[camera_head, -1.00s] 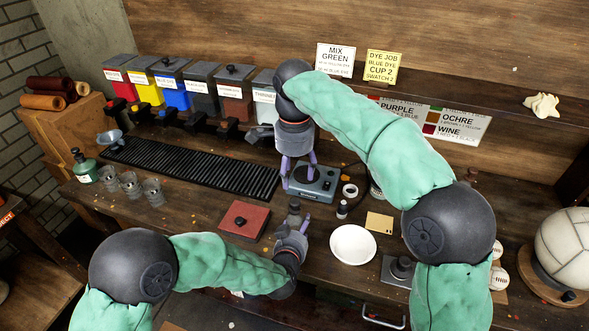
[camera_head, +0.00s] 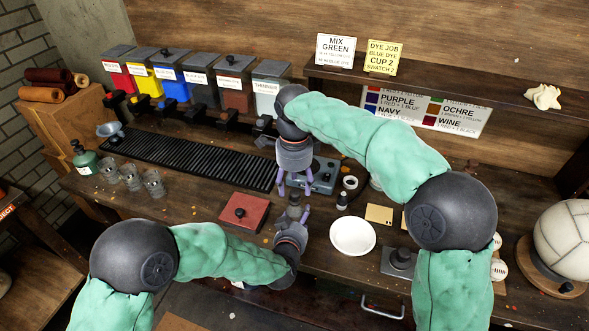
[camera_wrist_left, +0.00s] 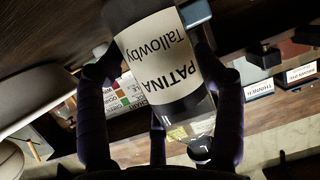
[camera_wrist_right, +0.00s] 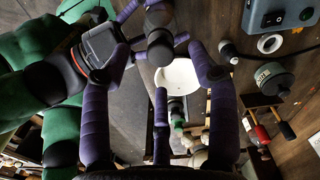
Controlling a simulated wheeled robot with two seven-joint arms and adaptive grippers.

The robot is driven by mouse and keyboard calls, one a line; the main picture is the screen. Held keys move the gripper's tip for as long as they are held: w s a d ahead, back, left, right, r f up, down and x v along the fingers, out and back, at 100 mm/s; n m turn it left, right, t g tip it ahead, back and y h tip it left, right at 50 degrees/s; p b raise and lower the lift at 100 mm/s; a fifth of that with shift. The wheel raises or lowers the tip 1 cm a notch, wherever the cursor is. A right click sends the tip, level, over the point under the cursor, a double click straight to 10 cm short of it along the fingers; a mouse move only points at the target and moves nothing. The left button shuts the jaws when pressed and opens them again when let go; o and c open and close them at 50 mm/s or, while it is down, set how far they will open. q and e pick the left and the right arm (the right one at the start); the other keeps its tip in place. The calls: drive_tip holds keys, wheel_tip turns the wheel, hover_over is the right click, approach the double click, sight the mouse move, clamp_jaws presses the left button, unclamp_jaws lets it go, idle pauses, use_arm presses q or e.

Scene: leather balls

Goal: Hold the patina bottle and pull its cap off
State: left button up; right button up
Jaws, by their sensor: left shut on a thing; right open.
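My right gripper (camera_head: 294,184) is open, pointing down just above the bottle. In the right wrist view the dark round cap end (camera_wrist_right: 160,48) shows near and between the open right fingertips (camera_wrist_right: 162,60). I cannot tell whether they touch it.
A white plate (camera_head: 353,236) lies right of the bottle and a red block (camera_head: 244,210) left of it. A grey-blue device (camera_head: 323,178) stands close behind my right gripper. A small dark bottle (camera_head: 342,201) and a white ring (camera_head: 350,182) are nearby.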

sight(294, 192)
drive_tip(key=shift+f, duration=2.35)
clamp_jaws()
drive_tip(key=shift+r, duration=0.4)
drive_tip(key=shift+r, duration=0.75)
drive_tip(key=shift+r, duration=2)
